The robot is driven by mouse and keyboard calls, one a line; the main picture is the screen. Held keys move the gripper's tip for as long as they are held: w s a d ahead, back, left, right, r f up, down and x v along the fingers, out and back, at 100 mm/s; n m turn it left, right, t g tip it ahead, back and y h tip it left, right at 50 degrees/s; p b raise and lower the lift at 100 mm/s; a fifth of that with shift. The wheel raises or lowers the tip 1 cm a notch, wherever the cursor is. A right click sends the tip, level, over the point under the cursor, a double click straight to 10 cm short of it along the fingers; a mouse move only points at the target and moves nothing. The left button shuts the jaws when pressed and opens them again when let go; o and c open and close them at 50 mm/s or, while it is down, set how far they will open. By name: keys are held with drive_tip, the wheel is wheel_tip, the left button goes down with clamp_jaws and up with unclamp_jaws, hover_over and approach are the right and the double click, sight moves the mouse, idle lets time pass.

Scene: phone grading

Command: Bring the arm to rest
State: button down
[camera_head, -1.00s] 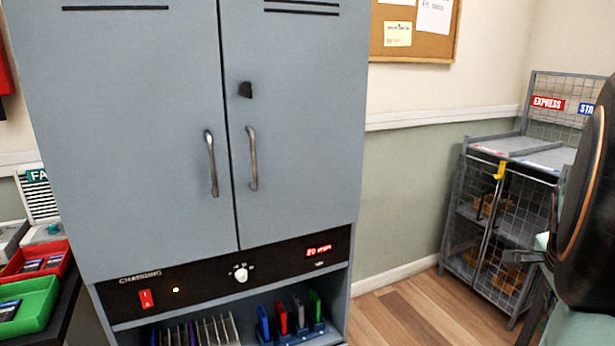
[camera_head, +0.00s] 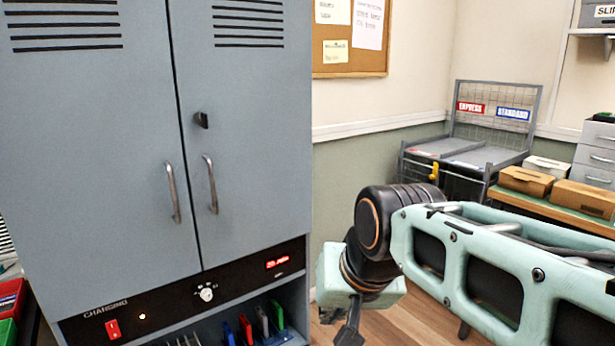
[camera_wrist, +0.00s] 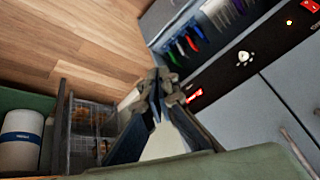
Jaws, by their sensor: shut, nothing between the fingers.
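My arm (camera_head: 470,250) reaches in from the right in the head view, its pale green links bent at a black joint. My gripper (camera_head: 350,335) hangs below that joint at the bottom edge, partly cut off, in front of the grey cabinet's right side. In the wrist view my gripper (camera_wrist: 157,90) has its dark fingers together with nothing held between them. It is over the wooden floor, apart from the cabinet.
The grey charging cabinet (camera_head: 90,150) stands at left with both doors shut. Colored phones stand in its lower shelf (camera_head: 250,325). A wire cart (camera_head: 450,150) with express and standard signs stands behind my arm. A green-topped bench (camera_head: 560,205) with boxes is at right. Wooden floor (camera_wrist: 70,40) lies open.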

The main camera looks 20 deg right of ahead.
drive_tip(key=s+a+n+p, duration=0.2)
drive_tip(key=s+a+n, duration=0.2)
drive_tip(key=a, duration=0.4)
wheel_tip(320, 180, up, 25)
drive_tip(key=p, duration=2.4)
drive_tip(key=shift+d, duration=0.3)
drive_tip(key=shift+w, duration=0.1)
